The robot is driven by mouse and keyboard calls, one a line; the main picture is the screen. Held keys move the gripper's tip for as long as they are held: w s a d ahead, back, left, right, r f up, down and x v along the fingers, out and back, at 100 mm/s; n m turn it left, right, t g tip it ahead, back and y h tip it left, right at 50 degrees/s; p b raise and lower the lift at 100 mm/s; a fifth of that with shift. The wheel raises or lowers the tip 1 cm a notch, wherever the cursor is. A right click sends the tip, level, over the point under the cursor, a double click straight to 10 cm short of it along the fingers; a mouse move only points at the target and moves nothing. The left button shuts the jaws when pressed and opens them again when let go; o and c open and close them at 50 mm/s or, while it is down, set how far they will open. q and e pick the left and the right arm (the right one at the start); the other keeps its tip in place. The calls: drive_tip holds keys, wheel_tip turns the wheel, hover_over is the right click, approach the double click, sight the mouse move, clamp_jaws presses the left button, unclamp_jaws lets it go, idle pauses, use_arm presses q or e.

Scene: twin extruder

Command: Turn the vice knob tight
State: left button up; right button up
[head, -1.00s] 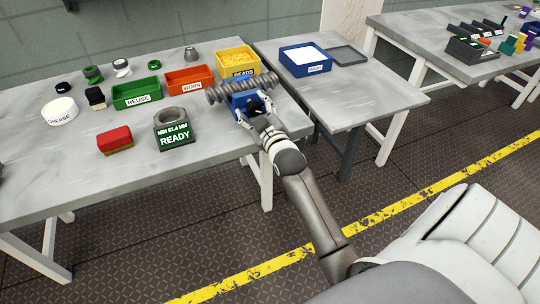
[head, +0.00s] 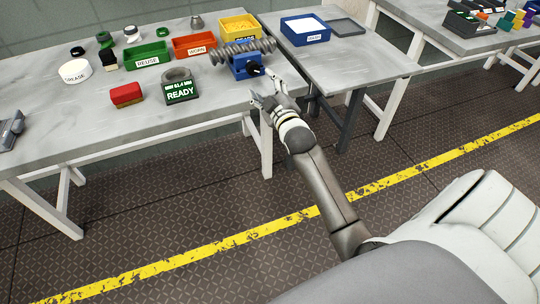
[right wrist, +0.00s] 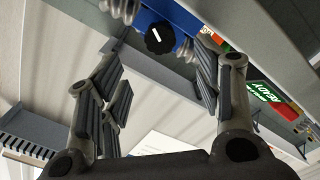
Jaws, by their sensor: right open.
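The blue vice (head: 243,66) stands at the right end of the workbench, with a grey screw shaft (head: 243,51) lying across it. Its black knob (head: 254,68) faces the bench's front edge. In the right wrist view the knob (right wrist: 160,38) is round and black with a white mark, in front of the blue vice body (right wrist: 185,45). My right gripper (head: 268,91) is open and empty, in front of the bench edge and apart from the knob. In the right wrist view its fingers (right wrist: 160,75) are spread wide below the knob. My left gripper is not in view.
Yellow beads bin (head: 239,27), orange worn bin (head: 194,45) and green reuse bin (head: 147,57) stand behind and left of the vice. A ready gauge block (head: 180,90) and red brush (head: 126,95) lie nearer. A second table (head: 350,62) stands to the right.

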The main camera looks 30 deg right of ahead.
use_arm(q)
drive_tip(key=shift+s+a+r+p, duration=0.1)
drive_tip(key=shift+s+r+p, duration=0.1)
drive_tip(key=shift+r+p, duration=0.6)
use_arm(e)
drive_tip(key=s+a+f+g, duration=0.2)
drive_tip(key=s+f, duration=0.1)
drive_tip(key=f, duration=0.6)
drive_tip(key=s+a+f+m+g+y, duration=0.1)
drive_tip(key=s+a+f+g, duration=0.1)
drive_tip(key=f, duration=0.8)
drive_tip(key=s+a+f+g+y, duration=0.1)
drive_tip(key=s+f, duration=0.3)
drive_tip(key=f, duration=0.5)
drive_tip(key=shift+a+f+g, duration=0.4)
drive_tip(key=shift+a+g, duration=0.2)
drive_tip(key=shift+a, duration=0.1)
drive_tip(key=shift+y, duration=0.3)
